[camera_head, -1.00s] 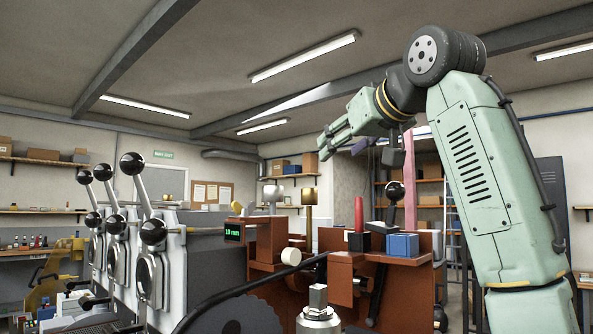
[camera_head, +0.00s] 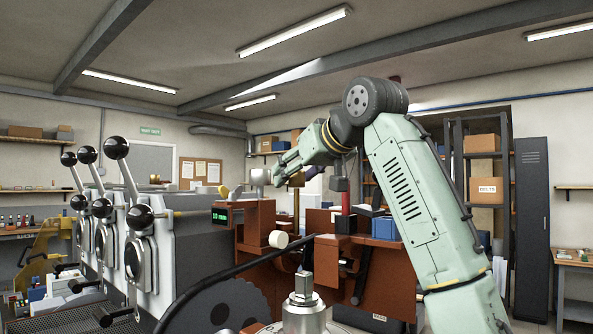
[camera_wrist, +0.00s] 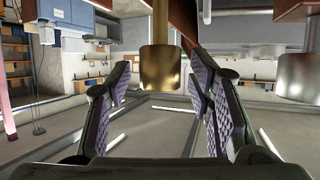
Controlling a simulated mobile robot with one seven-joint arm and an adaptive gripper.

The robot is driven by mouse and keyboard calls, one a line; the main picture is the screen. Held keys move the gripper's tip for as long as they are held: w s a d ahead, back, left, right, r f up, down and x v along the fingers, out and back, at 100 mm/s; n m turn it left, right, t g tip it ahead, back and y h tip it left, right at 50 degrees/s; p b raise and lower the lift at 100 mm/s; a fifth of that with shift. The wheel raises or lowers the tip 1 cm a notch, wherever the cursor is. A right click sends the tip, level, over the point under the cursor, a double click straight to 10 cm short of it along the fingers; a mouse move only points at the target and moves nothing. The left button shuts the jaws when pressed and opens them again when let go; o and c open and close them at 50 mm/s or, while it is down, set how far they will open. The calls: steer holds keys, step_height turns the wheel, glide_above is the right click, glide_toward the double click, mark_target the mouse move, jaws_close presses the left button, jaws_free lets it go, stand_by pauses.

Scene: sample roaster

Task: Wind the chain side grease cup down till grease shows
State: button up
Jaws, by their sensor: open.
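A brass-coloured grease cup (camera_wrist: 160,68) on a thin stem stands ahead of my gripper (camera_wrist: 160,88) in the wrist view, which looks upside down. The cup shows in the gap between the two spread fingers, and neither finger visibly touches it. A silver cup (camera_wrist: 301,76) stands apart at the right edge of that view. In the head view my gripper (camera_head: 284,170) reaches left over the brown machine (camera_head: 262,230), close to the silver cup (camera_head: 260,178). I cannot tell which cup is the chain side one, and I see no grease.
Black-knobbed levers (camera_head: 117,148) stand on the grey machine at left. A red-handled tool (camera_head: 346,203) and a blue box (camera_head: 385,228) sit right of my gripper. A metal fitting with a square top (camera_head: 304,300) stands in the foreground.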

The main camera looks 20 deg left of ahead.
steer(key=shift+c, duration=0.2)
jaws_close()
steer(key=shift+s+a+m+t+h+b, duration=0.15)
steer(key=shift+m+t+h+b, duration=0.2)
steer(key=shift+m+t+h, duration=1.35)
steer(key=shift+m+h, duration=0.5)
steer(key=shift+m, duration=0.2)
steer(key=shift+o, duration=0.2)
jaws_free()
steer(key=v, duration=1.2)
